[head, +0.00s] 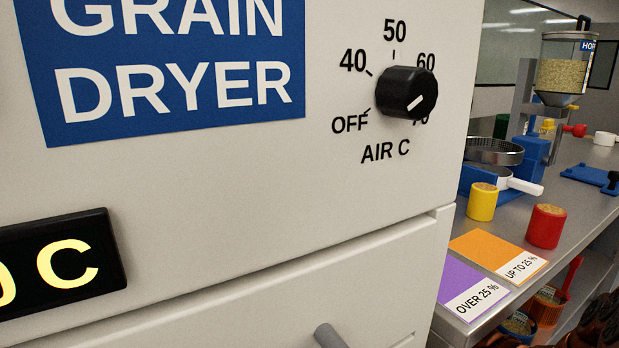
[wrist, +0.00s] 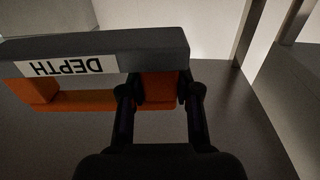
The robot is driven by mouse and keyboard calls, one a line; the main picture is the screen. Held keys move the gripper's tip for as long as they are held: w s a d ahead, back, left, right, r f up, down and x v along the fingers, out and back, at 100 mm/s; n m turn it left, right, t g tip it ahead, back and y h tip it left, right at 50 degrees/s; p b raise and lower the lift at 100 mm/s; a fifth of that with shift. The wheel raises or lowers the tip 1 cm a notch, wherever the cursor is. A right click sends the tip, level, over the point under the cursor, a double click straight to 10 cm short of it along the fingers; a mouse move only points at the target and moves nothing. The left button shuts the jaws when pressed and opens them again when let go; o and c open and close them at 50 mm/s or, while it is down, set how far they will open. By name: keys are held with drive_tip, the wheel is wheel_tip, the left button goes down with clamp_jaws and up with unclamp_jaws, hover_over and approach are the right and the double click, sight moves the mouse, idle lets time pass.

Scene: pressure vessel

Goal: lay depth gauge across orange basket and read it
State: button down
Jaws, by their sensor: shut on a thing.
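In the wrist view my gripper (wrist: 160,95) is shut on the orange part of the depth gauge (wrist: 150,45). The gauge is a dark bar with a white label reading DEPTH, upside down in this view, and orange parts below the bar. It reaches out to the left of the fingers. No reading on it can be made out. My gripper and the gauge do not show in the head view.
A grain dryer (head: 230,190) with a black knob (head: 407,92) fills most of the head view, close by. On the bench are an orange card (head: 490,248), a purple card (head: 462,280), a yellow cup (head: 482,202), a red cup (head: 545,226) and a grain hopper (head: 562,75).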

drive_tip(key=s+a+r+y, duration=0.15)
drive_tip(key=a+r, duration=0.45)
drive_tip(key=a, duration=0.6)
drive_tip(key=shift+h, duration=0.85)
drive_tip(key=d+p, duration=0.2)
drive_tip(key=d, duration=0.2)
drive_tip(key=w+d+p, duration=0.1)
drive_tip(key=d+p, duration=0.2)
drive_tip(key=d, duration=0.2)
drive_tip(key=d+p, duration=0.2)
drive_tip(key=d, duration=0.2)
drive_tip(key=shift+w+d+r+p, duration=0.2)
drive_tip(key=shift+w+r+p, duration=0.05)
drive_tip(key=shift+r+p, duration=0.15)
drive_tip(key=s+d+f+p, duration=0.1)
drive_tip(key=s+d+p, duration=0.3)
drive_tip(key=d+p, duration=0.3)
drive_tip(key=s+d+p, duration=0.3)
drive_tip(key=d+p, duration=0.2)
drive_tip(key=d, duration=0.4)
drive_tip(key=s+d+f+p, duration=0.1)
drive_tip(key=s+d+p, duration=0.1)
drive_tip(key=s+p, duration=0.2)
drive_tip(key=s+d+f+n+y+p, duration=0.1)
drive_tip(key=s+d+p, duration=0.1)
drive_tip(key=s+p, duration=0.2)
drive_tip(key=shift+s+d+g+y+p, duration=0.3)
drive_tip(key=shift+s+g+p, duration=0.1)
drive_tip(key=shift+s, duration=0.65)
